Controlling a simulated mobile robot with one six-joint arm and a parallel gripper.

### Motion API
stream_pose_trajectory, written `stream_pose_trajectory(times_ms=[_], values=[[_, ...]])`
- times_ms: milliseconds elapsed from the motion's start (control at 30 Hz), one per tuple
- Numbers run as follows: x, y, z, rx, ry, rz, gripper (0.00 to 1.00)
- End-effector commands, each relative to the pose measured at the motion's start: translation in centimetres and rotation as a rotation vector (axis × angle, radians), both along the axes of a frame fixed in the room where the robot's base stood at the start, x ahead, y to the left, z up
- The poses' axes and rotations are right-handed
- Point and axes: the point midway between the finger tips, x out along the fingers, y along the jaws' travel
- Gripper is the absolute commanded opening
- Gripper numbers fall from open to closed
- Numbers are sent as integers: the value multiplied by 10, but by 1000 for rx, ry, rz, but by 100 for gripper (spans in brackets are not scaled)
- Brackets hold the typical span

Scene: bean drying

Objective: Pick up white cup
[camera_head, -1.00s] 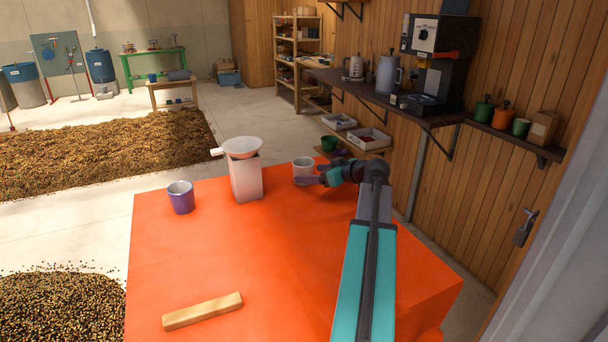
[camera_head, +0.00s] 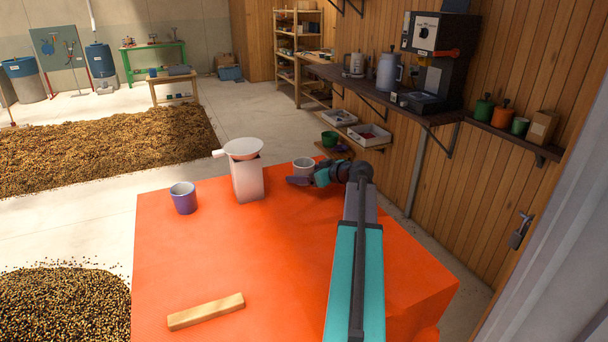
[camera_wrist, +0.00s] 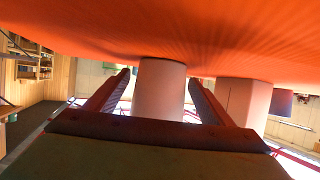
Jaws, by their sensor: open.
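The white cup (camera_head: 303,167) stands upright at the far edge of the orange-covered table, right of the white dispenser. My gripper (camera_head: 304,178) reaches in from the right and hides the cup's lower part in the head view. In the wrist view, which looks upside down, the cup (camera_wrist: 160,90) stands between my two open fingers. Gaps show on both sides of it, and the fingers do not appear to touch it.
A white dispenser with a funnel (camera_head: 246,178) stands close left of the cup. A purple cup (camera_head: 184,198) is farther left. A wooden block (camera_head: 205,311) lies at the front of the orange table (camera_head: 270,260). A wall shelf (camera_head: 440,118) runs along the right.

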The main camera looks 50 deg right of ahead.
Motion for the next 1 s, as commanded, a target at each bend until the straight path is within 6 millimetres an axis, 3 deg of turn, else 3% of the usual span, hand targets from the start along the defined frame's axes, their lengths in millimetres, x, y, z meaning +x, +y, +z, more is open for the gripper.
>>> stream_pose_trajectory(times_ms=[233,500,1000], values=[[0,0,0,0,0,0,74],[0,0,0,0,0,0,28],[0,0,5,0,-1,0,27]])
